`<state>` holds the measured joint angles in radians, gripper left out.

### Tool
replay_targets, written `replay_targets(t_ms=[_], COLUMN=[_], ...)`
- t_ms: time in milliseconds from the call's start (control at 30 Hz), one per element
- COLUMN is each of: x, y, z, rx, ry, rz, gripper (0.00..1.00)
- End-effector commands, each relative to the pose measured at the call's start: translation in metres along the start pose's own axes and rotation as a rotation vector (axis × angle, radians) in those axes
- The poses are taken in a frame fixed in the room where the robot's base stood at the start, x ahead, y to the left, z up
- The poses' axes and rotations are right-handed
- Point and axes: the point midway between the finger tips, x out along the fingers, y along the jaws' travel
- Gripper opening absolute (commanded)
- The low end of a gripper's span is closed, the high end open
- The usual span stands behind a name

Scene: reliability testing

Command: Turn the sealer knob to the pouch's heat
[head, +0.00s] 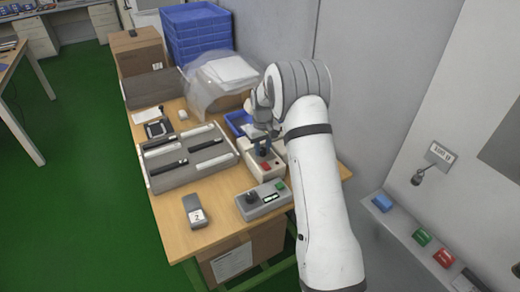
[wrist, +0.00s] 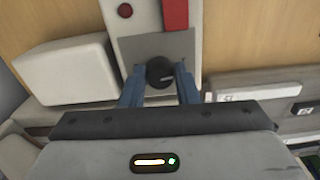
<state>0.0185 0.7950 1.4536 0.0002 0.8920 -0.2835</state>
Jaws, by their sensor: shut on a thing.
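The sealer (head: 276,172), a pale box with a red part on its front, stands near the table's right side. In the wrist view the sealer (wrist: 148,22) shows a grey plate, a red bar and a dark red button. Its round black knob (wrist: 160,73) has a pale mark pointing to the right. My gripper (wrist: 160,88) has its two blue fingers shut on the knob, one at each side. In the head view my gripper (head: 262,147) partly covers the sealer. A grey packet-like thing (head: 196,211) with a white numbered label lies at the table's front; I cannot tell whether it is the pouch.
A grey box (head: 264,205) with a black dial and a green button stands just in front of the sealer. A slotted grey rack (head: 187,160) lies to the left. A clear curved cover (head: 218,82) and blue crates (head: 197,35) are behind. A wall is at right.

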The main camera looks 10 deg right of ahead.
Motion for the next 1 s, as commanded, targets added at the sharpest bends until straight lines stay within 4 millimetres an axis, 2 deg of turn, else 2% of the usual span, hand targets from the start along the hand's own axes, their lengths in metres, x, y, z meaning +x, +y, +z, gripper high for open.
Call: replay_targets(t_ms=[267,700,1000], x=[0.0031,0.0027,0.0024], y=[-0.0017,-0.0015,-0.0014], z=[0.0000,0.0005,0.0011], rx=[0.174,0.559,0.741], ry=[-0.001,-0.003,-0.006], rz=[-0.002,-0.001,0.000], gripper=[0.05,0.05,0.05])
